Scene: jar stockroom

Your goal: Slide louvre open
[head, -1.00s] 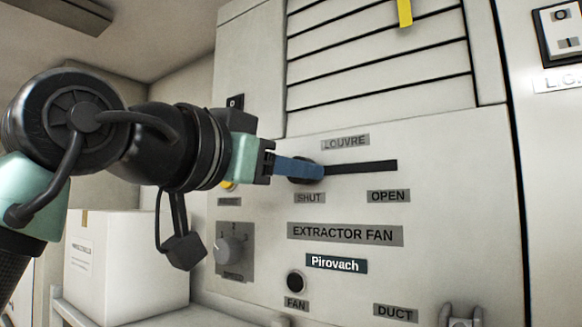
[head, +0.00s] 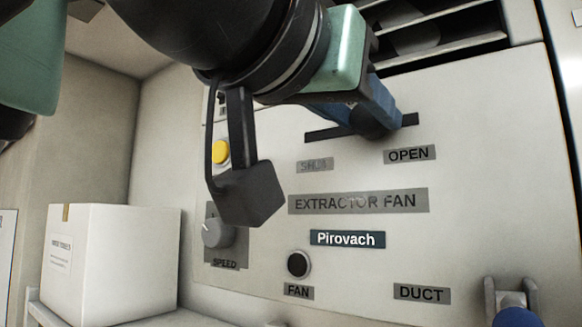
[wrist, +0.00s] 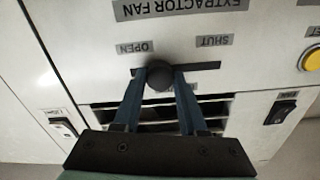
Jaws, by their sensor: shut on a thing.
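The louvre's round dark knob (wrist: 159,77) sits in a black horizontal slot (head: 325,134) on the white extractor fan panel. My gripper (head: 374,122) has its blue fingers shut on the knob; the wrist view shows one finger on each side of it. The knob is in the right part of the slot, nearer the OPEN label (head: 410,154) than the SHUT label (head: 315,165). A short piece of slot shows beyond it on the OPEN side. The louvre slats (head: 445,14) at the top are tilted, with dark gaps between them. My arm hides part of the louvre.
A blue-ended duct fitting (head: 516,314) juts out at bottom right. A white box (head: 115,265) stands at left. A black switch (wrist: 281,111) shows in the wrist view.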

